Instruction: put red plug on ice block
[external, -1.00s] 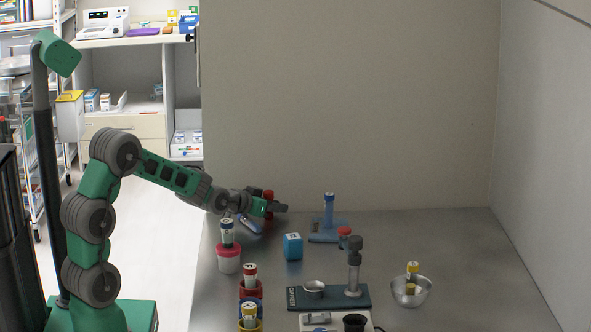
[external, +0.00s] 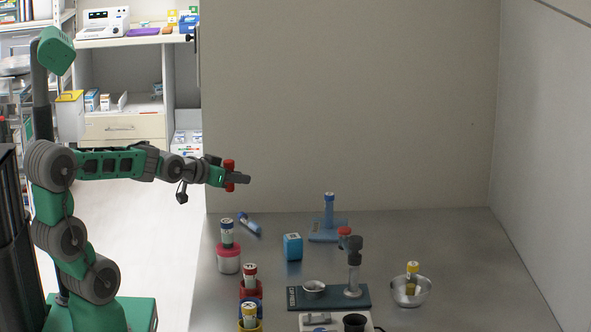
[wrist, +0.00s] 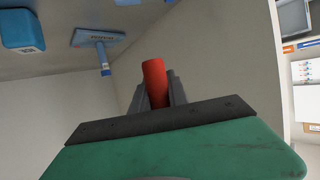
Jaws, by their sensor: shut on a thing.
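The red plug (external: 229,165) is in the jaws of my gripper (external: 237,178). It stands roughly upright, with red showing above and below the fingers, high above the left end of the table. The wrist view shows the red plug (wrist: 154,82) between the grey fingers. A light-blue cube (external: 292,247), which looks like the ice block, sits on the table below and to the right of my gripper, apart from it. The cube (wrist: 22,30) is at the top left of the wrist view. Its top looks clear.
A blue-capped tube (external: 249,223) lies near the cube. Another tube stands on a pink-lidded jar (external: 229,264). A blue stand (external: 327,233) is behind, a dark stand (external: 330,297) in front, and a metal bowl (external: 411,291) to the right. The table's far right is clear.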

